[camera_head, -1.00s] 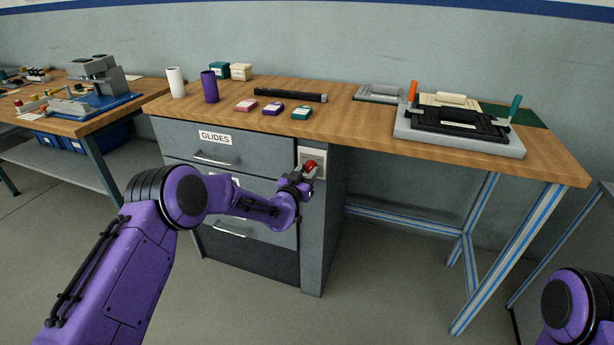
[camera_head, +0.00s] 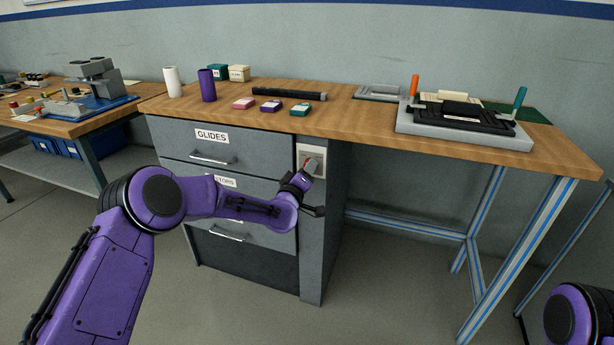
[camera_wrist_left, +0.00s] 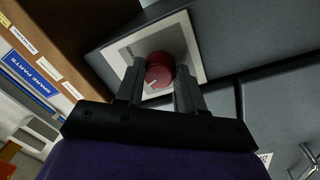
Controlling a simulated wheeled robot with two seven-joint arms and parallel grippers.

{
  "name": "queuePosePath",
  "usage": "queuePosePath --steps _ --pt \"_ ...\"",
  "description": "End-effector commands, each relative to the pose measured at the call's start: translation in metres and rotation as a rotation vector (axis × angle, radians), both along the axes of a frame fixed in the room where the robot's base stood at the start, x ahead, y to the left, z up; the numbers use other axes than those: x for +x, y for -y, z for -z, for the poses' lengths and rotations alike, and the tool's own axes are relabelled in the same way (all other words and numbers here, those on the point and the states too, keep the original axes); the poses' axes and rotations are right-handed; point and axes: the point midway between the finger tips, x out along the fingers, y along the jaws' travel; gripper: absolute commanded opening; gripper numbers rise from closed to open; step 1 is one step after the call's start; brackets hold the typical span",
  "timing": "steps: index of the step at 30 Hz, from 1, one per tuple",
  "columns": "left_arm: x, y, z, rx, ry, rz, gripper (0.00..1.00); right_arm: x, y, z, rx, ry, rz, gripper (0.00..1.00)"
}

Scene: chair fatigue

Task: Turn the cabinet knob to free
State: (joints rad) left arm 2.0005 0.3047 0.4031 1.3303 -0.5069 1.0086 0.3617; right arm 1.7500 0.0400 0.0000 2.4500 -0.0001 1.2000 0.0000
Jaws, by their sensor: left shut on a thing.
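The cabinet (camera_head: 260,255) is grey with drawers and stands under the wooden bench. Its red knob (camera_wrist_left: 159,72) sits on a pale square plate (camera_wrist_left: 198,48) near the cabinet's upper right corner. My left gripper (camera_wrist_left: 158,85) has one finger on each side of the knob and is shut on it. In the head view the left gripper (camera_head: 309,170) is at the plate and mostly hides the knob. My right gripper is out of view; only part of that arm shows at the lower right.
The bench top (camera_head: 350,115) overhangs the cabinet just above the knob. Drawer handles (camera_head: 212,159) stick out left of it. A dark bar (camera_head: 290,94), small boxes and a grey fixture (camera_head: 465,127) lie on the bench. Right of the cabinet is open space under the bench.

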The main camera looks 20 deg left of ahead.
Motion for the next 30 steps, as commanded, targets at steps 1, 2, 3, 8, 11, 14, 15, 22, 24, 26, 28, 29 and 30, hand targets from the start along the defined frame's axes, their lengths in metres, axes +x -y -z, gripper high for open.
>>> queuePosePath --steps 1,2,3,8,11,14,15,22,24,26,28,29,30 --pt "0.0 0.0 0.004 -0.04 -0.003 0.0 0.07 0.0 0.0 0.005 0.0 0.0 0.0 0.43" --pt "0.0 0.0 0.004 -0.065 -0.004 0.0 0.07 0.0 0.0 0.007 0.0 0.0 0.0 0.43" --pt "0.0 0.0 0.004 -0.1 -0.006 0.001 0.07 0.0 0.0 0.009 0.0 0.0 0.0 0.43" --pt "0.0 0.001 0.003 -0.221 -0.01 0.0 0.07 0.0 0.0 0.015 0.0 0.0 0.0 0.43" --pt "0.0 0.001 0.002 -0.286 -0.012 0.0 0.07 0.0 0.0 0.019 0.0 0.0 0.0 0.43" --pt "0.0 0.001 0.002 -0.335 -0.013 0.0 0.07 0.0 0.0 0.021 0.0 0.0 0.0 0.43" --pt "0.0 0.001 0.002 -0.351 -0.013 0.001 0.07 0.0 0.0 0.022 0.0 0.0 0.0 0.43" --pt "0.0 0.002 0.001 -0.414 -0.015 0.001 0.07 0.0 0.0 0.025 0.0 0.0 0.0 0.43" --pt "0.0 0.002 0.001 -0.422 -0.016 0.0 0.07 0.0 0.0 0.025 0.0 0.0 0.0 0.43" --pt "0.0 0.002 0.0 -0.426 -0.016 0.0 0.07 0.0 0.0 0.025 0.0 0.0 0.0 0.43" --pt "0.0 0.002 0.0 -0.429 -0.016 0.0 0.07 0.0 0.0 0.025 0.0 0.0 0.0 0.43" --pt "0.0 0.002 0.0 -0.43 -0.017 0.0 0.07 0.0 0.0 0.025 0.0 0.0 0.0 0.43" --pt "0.0 0.002 0.0 -0.43 -0.017 0.0 0.07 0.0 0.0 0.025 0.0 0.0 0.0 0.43"
